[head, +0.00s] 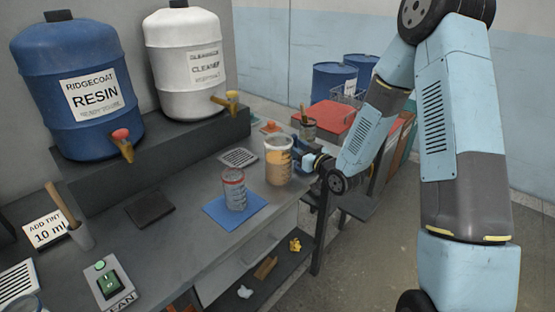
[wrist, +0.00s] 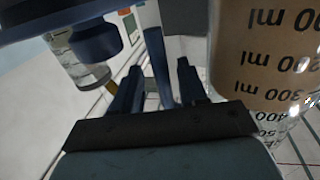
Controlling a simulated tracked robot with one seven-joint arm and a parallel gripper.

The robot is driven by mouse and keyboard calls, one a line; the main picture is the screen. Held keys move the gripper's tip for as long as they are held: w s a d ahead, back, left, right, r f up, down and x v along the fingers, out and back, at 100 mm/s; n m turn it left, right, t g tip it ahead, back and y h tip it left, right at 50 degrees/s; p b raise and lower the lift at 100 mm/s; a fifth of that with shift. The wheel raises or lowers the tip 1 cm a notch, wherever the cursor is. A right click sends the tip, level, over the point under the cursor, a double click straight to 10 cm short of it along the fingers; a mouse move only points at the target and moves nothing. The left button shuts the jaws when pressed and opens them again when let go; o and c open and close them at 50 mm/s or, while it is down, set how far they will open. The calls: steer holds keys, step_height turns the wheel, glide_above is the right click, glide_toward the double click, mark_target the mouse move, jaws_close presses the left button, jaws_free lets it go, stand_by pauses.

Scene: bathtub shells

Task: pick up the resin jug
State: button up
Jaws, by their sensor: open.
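The jug (head: 279,162) is a clear measuring vessel with orange-tan contents, standing upright near the front edge of the grey bench. In the wrist view, the jug (wrist: 265,60) fills the right side, its ml marks upside down. My gripper (head: 302,153) is just right of the jug in the head view, low over the bench's end. In the wrist view my gripper's (wrist: 155,75) fingers are apart, and the jug's body is beside them, not between them. A narrow blue strip shows between the fingers; I cannot tell what it is. Any contact is hidden.
A clear red-marked cup (head: 234,189) stands on a blue mat (head: 213,211) left of the jug. The blue resin drum (head: 60,120) and white cleaner drum (head: 180,95) stand on a raised shelf behind. A cup with a stick (head: 307,131) is behind my gripper.

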steer(key=shift+w+d, duration=0.2)
steer(key=shift+s+a, duration=0.1)
steer(key=shift+a, duration=0.2)
steer(key=shift+c, duration=0.8)
jaws_close()
